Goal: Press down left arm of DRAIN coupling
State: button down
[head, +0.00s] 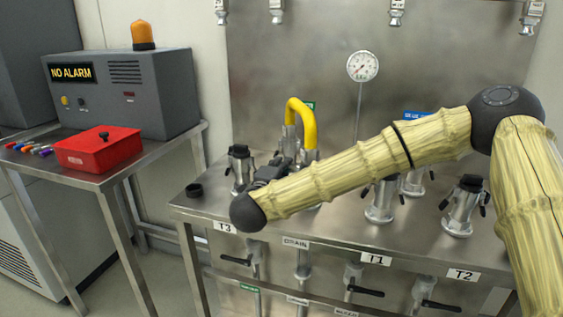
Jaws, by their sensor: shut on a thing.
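The DRAIN label (296,242) is on the bench's front edge. Behind it, a yellow hose loop (303,115) comes down to silver coupling parts (290,140), largely hidden by my arm. My dark gripper (275,165) points away from the camera at the left side of these parts. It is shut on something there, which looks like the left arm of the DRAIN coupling. The fingertips and that arm are small and partly hidden, so I cannot tell whether the arm is up or down.
More couplings stand right, at T1 (381,203) and T2 (462,208). A gauge (362,67) rises behind. A red box (98,150) is on the side table.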

jog(key=n+p, duration=0.1)
jog(key=f+n+p, duration=0.1)
jog(key=n, duration=0.1)
jog(key=shift+p, duration=0.3)
jog(key=shift+s+d+f+n+p, duration=0.15)
jog(key=shift+f+n+p, duration=0.35)
jog(key=shift+n, duration=0.3)
jog(key=shift+w+d+f+n+p, duration=0.15)
jog(key=shift+f+n+p, duration=0.1)
jog(key=shift+n+p, duration=0.45)
jog(key=shift+s, duration=0.1)
jog(key=c, duration=1.6)
grip_release()
jog(key=v, duration=1.2)
